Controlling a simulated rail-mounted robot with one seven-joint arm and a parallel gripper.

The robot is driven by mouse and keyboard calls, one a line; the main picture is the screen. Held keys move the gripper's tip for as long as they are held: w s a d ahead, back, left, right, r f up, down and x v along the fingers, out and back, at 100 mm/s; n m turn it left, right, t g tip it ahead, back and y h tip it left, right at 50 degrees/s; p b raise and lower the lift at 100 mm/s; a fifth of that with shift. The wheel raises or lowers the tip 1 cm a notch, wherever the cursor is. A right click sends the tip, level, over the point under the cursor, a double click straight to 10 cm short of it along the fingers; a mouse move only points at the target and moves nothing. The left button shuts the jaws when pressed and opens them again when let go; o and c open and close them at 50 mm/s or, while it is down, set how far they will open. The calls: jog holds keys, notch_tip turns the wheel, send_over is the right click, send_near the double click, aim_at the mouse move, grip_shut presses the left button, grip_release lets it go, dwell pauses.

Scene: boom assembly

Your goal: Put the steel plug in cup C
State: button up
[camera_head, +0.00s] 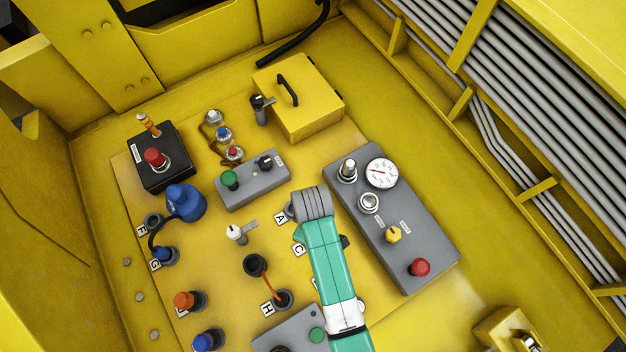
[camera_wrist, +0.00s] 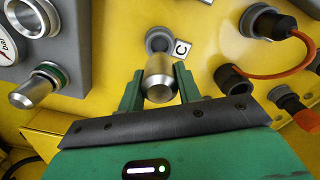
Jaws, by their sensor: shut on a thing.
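The steel plug (camera_wrist: 158,82) is a short silver cylinder between the two green fingers of my gripper (camera_wrist: 158,92) in the wrist view. My gripper is shut on it. Cup C (camera_wrist: 159,38) is a grey round socket just beyond the plug, with the white C label (camera_wrist: 182,48) to its right. The plug's far end overlaps the lower part of the cup's mouth in the picture. I cannot tell whether it has entered the cup. In the head view my arm hides the fingers, the plug and cup C; the C label (camera_head: 299,249) shows beside the arm.
A grey gauge panel (camera_head: 405,245) stands right of my arm; its silver post (camera_wrist: 38,88) shows at left in the wrist view. A socket with an orange cable (camera_wrist: 265,22) and a dark open cup (camera_wrist: 232,78) lie right of cup C. A yellow box (camera_head: 310,105) stands behind.

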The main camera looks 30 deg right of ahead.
notch_tip(320, 180, down, 5)
jog(key=b, duration=0.4)
jog(key=shift+r, duration=0.15)
jog(key=shift+f+b, duration=0.4)
jog(key=shift+f, duration=0.8)
jog(key=o, duration=1.2)
jog(key=shift+o, duration=0.2)
notch_tip(320, 180, up, 8)
jog(key=shift+f, duration=0.1)
